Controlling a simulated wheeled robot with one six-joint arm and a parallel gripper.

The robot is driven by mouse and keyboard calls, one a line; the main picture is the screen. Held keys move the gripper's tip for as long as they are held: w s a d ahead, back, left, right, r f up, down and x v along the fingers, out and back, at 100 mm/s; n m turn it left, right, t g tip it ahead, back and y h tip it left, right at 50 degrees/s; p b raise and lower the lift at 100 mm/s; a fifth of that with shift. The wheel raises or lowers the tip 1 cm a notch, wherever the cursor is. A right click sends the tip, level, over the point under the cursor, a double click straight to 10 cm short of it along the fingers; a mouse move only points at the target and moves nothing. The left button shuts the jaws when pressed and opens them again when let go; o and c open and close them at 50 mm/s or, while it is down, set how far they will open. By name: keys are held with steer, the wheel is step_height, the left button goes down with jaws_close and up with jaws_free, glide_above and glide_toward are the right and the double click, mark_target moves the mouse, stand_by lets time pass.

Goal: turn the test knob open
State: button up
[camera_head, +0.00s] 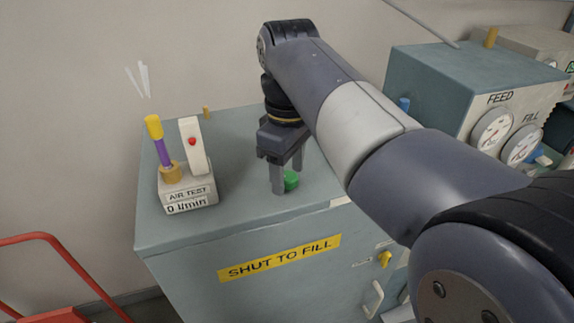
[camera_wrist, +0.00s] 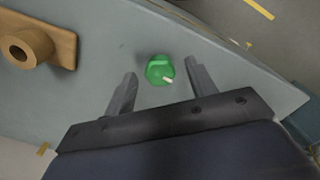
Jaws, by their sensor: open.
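The green test knob (camera_head: 291,180) sits on the top of the grey-green cabinet (camera_head: 240,206). In the wrist view the round knob (camera_wrist: 159,69) shows a short white pointer mark toward the lower right. My gripper (camera_head: 287,178) points down over the knob with its fingers apart. In the wrist view my gripper (camera_wrist: 162,68) has one finger to each side of the knob, with gaps visible; I see no contact. In the head view the near finger partly hides the knob.
An air test unit (camera_head: 188,190) reading 0 l/min, with a purple tube (camera_head: 160,148), stands left on the cabinet. A box with FEED and FILL gauges (camera_head: 492,130) stands right. A tan fitting (camera_wrist: 45,45) shows in the wrist view. Cabinet top between unit and gripper is clear.

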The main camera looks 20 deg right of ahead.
mark_target(288, 176)
step_height(288, 176, up, 11)
stand_by(0.6)
steer(key=shift+f, duration=0.2)
step_height(288, 176, down, 11)
steer(key=shift+r, duration=0.15)
stand_by(0.7)
